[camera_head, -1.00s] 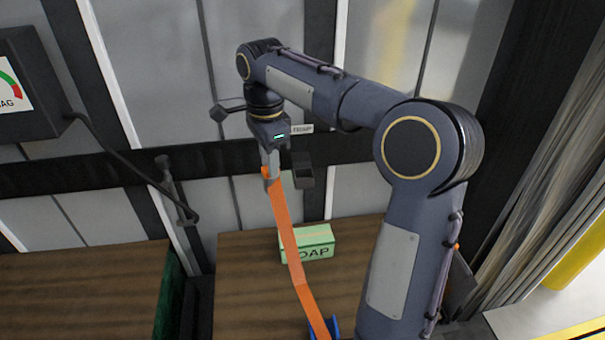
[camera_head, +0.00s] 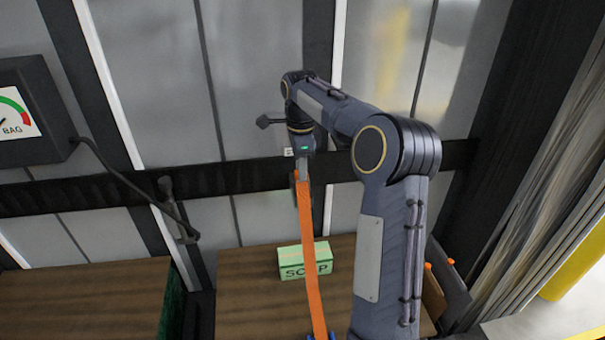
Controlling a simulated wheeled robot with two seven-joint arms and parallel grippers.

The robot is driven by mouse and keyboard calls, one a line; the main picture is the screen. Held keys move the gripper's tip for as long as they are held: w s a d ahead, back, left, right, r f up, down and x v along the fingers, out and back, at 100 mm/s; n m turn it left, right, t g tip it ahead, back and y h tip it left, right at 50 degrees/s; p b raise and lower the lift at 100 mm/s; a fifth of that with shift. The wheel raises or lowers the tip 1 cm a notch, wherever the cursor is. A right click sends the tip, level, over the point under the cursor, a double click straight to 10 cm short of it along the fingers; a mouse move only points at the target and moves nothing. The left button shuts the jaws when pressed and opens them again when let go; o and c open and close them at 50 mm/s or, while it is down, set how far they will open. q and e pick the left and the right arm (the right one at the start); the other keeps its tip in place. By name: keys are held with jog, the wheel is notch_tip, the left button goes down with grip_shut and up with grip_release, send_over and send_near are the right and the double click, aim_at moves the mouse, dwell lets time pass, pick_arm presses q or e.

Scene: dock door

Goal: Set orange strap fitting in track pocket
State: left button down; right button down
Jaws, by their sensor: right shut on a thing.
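My right gripper (camera_head: 302,174) points down in front of the wall, shut on the fitting at the top end of the orange strap (camera_head: 314,262). The fitting is too small and too covered by the jaws to make out. The strap runs down from the jaws, passes in front of a green box and leaves at the bottom edge. A black track (camera_head: 232,180) runs across the grey wall behind the gripper. Its pocket is not clear, and I cannot tell whether the fitting touches the track. My left gripper is not in view.
A green box (camera_head: 292,268) stands on a brown wooden surface (camera_head: 245,290) below. Another wooden surface (camera_head: 80,300) is at left. A gauge box (camera_head: 30,110) with a hanging black cable (camera_head: 118,176) is at far left. Grey curtain-like folds (camera_head: 545,205) are at right.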

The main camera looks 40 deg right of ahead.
aim_at(301, 182)
jog(key=f, duration=0.2)
jog(key=d+f, duration=0.1)
jog(key=shift+w+f, duration=0.25)
jog(key=shift+f, duration=0.15)
jog(key=shift+a+f, duration=0.1)
jog(key=shift+f, duration=0.1)
jog(key=shift+f, duration=0.2)
jog(key=c, duration=1.2)
grip_release()
jog(key=shift+r, duration=0.1)
